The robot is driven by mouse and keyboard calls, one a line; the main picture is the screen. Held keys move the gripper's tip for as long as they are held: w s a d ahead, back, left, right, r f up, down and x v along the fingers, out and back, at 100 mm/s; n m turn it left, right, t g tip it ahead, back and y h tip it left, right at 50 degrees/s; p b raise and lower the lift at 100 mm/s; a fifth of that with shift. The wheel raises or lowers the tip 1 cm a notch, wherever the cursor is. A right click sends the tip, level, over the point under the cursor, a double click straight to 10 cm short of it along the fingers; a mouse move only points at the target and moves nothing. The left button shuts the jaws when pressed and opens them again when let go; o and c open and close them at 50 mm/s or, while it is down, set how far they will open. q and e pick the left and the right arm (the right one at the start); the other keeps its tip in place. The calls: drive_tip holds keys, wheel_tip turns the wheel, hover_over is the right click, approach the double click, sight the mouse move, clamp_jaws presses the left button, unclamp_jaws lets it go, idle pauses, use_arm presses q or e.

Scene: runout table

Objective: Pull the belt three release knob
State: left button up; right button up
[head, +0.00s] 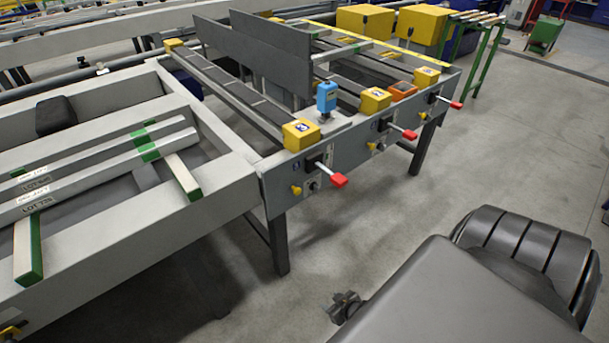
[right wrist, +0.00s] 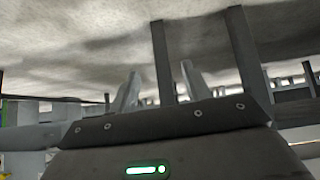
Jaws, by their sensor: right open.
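Three belt stations sit along the front of the grey runout table (head: 330,155). Each has a yellow end block, a red-handled lever and a small yellow knob. The yellow knobs are the near one (head: 296,190), the middle one (head: 372,146) and the far one (head: 423,115). The block numbers are too small for me to read surely, so I cannot tell which is belt three. My right gripper (head: 345,303) is open and empty, low over the floor in front of the table, apart from all knobs. Its fingers (right wrist: 162,88) show in the right wrist view. My left gripper is not in view.
Red levers (head: 338,180) stick out beside the knobs. A blue device (head: 326,97) stands on the table between the near and middle blocks. Long bars lie on the frame (head: 225,150) at left. Table legs (head: 279,243) stand below. The floor (head: 500,140) at right is clear.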

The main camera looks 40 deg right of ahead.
drive_tip(key=w+d+r+t+b, duration=0.3)
drive_tip(key=w+d+r+t, duration=0.25)
drive_tip(key=w+r, duration=0.55)
drive_tip(key=t+b, duration=0.3)
drive_tip(key=t, duration=0.1)
approach(299, 192)
drive_tip(key=w, duration=0.8)
drive_tip(key=shift+r+b, duration=0.1)
drive_tip(key=shift+b, duration=0.3)
drive_tip(key=shift+w, duration=0.1)
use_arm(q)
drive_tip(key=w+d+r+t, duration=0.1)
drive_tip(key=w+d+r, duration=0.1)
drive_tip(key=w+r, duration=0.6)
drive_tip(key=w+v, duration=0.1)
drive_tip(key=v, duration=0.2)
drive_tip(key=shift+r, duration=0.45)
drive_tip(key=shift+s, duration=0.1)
